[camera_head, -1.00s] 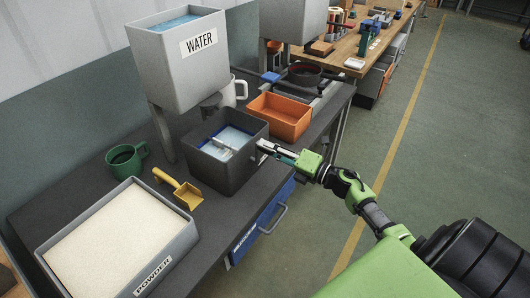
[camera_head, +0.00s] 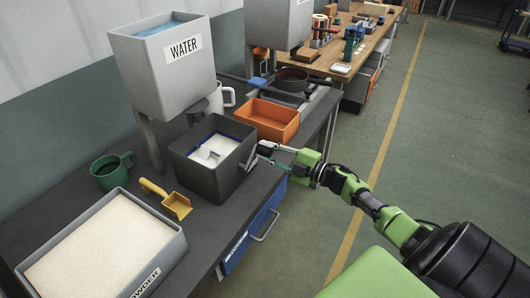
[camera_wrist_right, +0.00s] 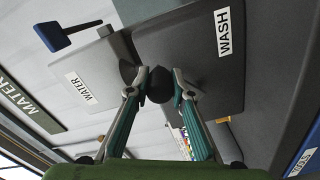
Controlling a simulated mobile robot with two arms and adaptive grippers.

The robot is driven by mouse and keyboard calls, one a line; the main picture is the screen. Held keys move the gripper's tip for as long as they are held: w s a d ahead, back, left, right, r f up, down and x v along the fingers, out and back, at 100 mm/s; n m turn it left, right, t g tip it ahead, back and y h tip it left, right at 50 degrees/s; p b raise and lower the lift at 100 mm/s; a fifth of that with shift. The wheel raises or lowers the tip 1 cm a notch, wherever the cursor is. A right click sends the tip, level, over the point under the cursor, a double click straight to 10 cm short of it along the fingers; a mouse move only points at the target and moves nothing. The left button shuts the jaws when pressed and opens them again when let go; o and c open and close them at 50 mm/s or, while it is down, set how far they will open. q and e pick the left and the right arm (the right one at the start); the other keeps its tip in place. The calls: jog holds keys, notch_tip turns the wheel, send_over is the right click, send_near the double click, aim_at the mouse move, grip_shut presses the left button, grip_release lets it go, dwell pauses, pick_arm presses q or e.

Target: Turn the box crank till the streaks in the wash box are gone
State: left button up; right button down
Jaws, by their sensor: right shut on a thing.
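The dark grey wash box (camera_head: 205,183) stands on the dark bench below the water tank (camera_head: 165,72). Its WASH label shows in the right wrist view (camera_wrist_right: 223,32). Pale, whitish liquid (camera_head: 228,146) lies inside, with a grey paddle (camera_head: 208,155) in it; separate streaks are too small to tell. The crank's round black knob (camera_wrist_right: 160,84) is at the box's outer side. My right gripper (camera_head: 258,154) is shut on this knob, with one finger on each side of it in the wrist view. My left gripper is not in view.
An orange tray (camera_head: 268,119) sits just behind the wash box. A yellow scoop (camera_head: 176,204), a green mug (camera_head: 112,172) and the powder tray (camera_head: 172,258) are on the near bench. A white mug (camera_head: 223,98) stands near the tank.

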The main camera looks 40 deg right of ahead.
jog(key=shift+w+d+f+m, duration=0.1)
jog(key=shift+d+f+m, duration=0.15)
jog(key=shift+m, duration=0.25)
jog(key=c, duration=1.8)
grip_release()
jog(key=shift+f, duration=0.1)
jog(key=shift+o, duration=0.2)
jog(key=v, duration=1.2)
